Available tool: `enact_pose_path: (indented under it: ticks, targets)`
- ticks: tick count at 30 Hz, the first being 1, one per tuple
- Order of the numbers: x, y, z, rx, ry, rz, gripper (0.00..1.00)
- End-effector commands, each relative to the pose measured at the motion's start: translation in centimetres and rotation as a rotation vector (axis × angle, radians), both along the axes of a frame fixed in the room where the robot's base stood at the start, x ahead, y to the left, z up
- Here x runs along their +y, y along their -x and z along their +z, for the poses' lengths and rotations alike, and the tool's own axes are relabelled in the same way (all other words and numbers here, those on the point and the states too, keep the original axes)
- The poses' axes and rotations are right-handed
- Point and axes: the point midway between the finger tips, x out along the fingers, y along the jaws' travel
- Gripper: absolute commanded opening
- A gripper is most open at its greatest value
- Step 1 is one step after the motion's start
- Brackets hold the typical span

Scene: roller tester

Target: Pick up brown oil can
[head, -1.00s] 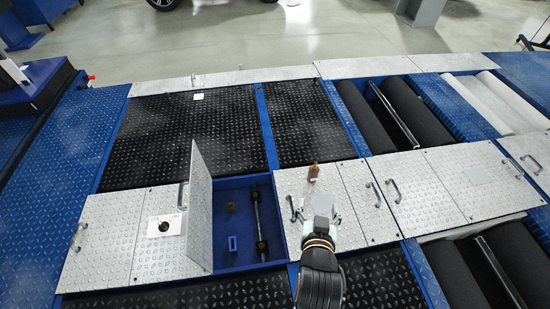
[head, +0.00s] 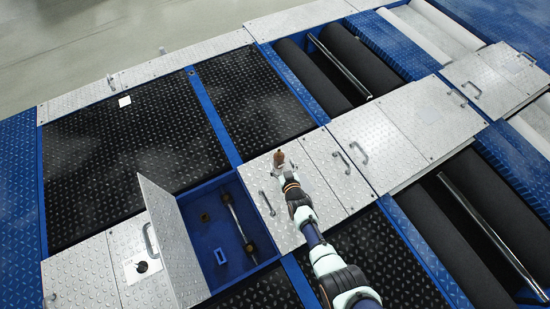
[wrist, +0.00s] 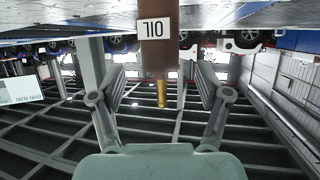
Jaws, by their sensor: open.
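The brown oil can (head: 278,157) stands on a silver checker-plate cover, just beyond the tip of my gripper (head: 284,173) in the head view. My gripper's two fingers (wrist: 160,86) are spread to either side of the can, with a visible gap on each side. The gripper is open and empty. The can's base is cut off in the wrist view.
A hinged cover (head: 172,243) stands raised beside an open blue pit (head: 207,217) left of my arm. Plate handles (head: 267,203) stick up near the can. Dark rollers (head: 363,62) lie to the right.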

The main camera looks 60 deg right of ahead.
Motion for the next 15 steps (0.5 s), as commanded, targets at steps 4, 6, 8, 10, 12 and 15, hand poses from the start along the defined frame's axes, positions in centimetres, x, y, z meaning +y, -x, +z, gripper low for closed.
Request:
enact_pose_path:
  ticks: [4, 6, 8, 10, 12, 15]
  targets:
    - [-0.8, -0.7, -0.8, -0.001, 0.001, 0.000, 0.76]
    - [-1.8, -1.5, -1.5, -0.001, 0.001, 0.000, 0.76]
    - [-2.6, -2.2, -1.9, -0.001, 0.001, 0.001, 0.76]
    - [-3.3, -2.8, -2.1, 0.000, 0.000, 0.001, 0.76]
    - [-3.6, -3.1, -2.1, 0.001, -0.002, 0.001, 0.76]
    - [-3.7, -3.1, -1.9, 0.001, -0.002, 0.001, 0.76]
